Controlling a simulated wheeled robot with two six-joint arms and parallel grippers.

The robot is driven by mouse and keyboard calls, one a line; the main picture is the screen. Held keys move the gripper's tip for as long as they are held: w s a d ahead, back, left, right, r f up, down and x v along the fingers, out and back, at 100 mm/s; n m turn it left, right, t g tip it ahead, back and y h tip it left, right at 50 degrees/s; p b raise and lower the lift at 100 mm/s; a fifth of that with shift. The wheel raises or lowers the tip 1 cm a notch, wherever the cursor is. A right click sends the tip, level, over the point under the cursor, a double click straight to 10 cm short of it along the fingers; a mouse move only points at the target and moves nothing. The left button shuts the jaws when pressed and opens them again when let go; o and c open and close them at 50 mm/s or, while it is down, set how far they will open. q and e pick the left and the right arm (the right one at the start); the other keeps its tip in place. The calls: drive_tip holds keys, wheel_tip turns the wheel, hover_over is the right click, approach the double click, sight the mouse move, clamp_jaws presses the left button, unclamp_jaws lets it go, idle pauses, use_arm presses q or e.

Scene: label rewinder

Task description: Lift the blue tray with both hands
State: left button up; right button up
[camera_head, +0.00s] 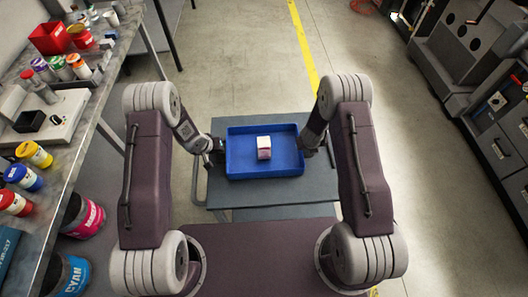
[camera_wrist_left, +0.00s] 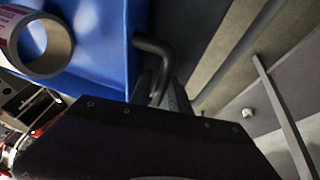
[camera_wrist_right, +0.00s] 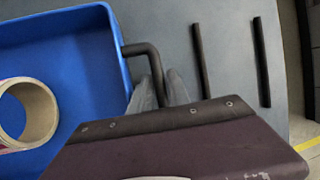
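The blue tray (camera_head: 236,172) is on the grey table in front of me and looks level. It is a shallow open box with a black bent handle at each end; the left handle (camera_wrist_left: 153,45) and right handle (camera_wrist_right: 143,48) show in the wrist views. A white roll (camera_head: 264,148) with pink print and a brown core lies inside. My left gripper (camera_head: 216,152) is at the tray's left end, its grey fingers closed around the left handle. My right gripper (camera_head: 310,146) is at the right end, its fingers closed around the right handle. The fingertips are partly hidden by the wrists.
The grey table (camera_head: 262,122) has bare room around the tray. Two black bars (camera_wrist_right: 201,60) lie to its right. A workbench (camera_head: 85,135) with jars and a red bin stands at the left. Grey machinery (camera_head: 460,80) stands at the right. The floor beyond the table is clear.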

use_arm(q)
clamp_jaws()
use_arm(e)
clamp_jaws()
idle(0.9)
use_arm(q)
drive_tip(key=shift+r, duration=0.1)
use_arm(e)
drive_tip(key=shift+w+r, duration=0.1)
drive_tip(key=shift+r, duration=0.05)
